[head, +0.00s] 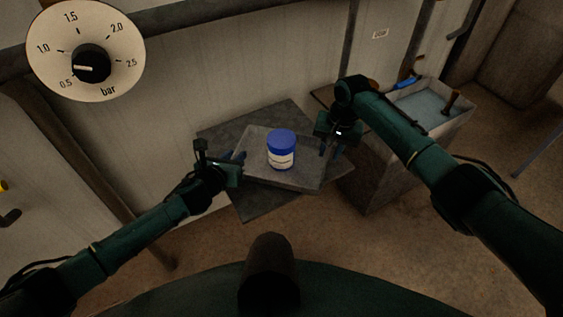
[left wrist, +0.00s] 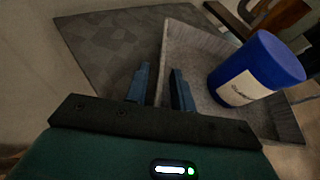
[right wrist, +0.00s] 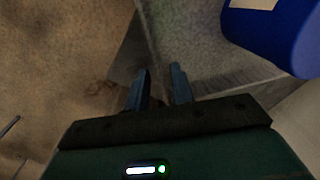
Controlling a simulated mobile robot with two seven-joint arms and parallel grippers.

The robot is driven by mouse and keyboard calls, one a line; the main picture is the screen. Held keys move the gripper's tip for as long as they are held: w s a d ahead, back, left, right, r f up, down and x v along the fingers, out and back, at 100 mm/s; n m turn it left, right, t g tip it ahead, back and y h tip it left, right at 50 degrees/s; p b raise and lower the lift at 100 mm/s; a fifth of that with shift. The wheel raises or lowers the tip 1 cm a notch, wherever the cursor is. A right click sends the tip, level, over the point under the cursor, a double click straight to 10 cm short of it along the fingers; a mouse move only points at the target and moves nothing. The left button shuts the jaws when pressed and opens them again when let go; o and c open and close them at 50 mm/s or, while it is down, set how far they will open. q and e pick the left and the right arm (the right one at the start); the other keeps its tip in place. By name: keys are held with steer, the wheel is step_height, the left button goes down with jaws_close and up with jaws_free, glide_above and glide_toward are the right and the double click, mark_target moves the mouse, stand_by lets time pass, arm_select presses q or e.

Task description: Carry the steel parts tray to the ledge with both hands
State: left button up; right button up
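The shallow grey steel parts tray (head: 308,181) lies over a dark grey slab-like ledge (head: 250,208), its right end reaching past the slab. I cannot tell whether it touches the slab. A blue-lidded jar with a white label (head: 281,150) stands upright in the tray; it also shows in the left wrist view (left wrist: 257,70). My left gripper (head: 236,157) is at the tray's left wall, fingers apart on either side of it (left wrist: 161,80). My right gripper (head: 331,152) is at the right wall, fingers also apart (right wrist: 160,82). Fingertip contact is hidden.
A bench (head: 378,175) stands close on the right, with a blue-grey bin (head: 425,104) holding tools. A pale wall panel (head: 230,75) rises behind the slab. A pressure dial (head: 88,52) is at upper left. Brown floor (head: 340,240) is clear in front.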

steer(key=shift+r, duration=0.2)
arm_select(q)
steer(key=v, duration=1.1)
steer(key=shift+s, duration=0.25)
arm_select(e)
step_height(320, 180, up, 12)
steer(key=d, duration=0.1)
steer(key=shift+s+f, duration=0.2)
arm_select(q)
steer(key=shift+a+r, duration=0.15)
arm_select(e)
steer(key=shift+d, duration=0.1)
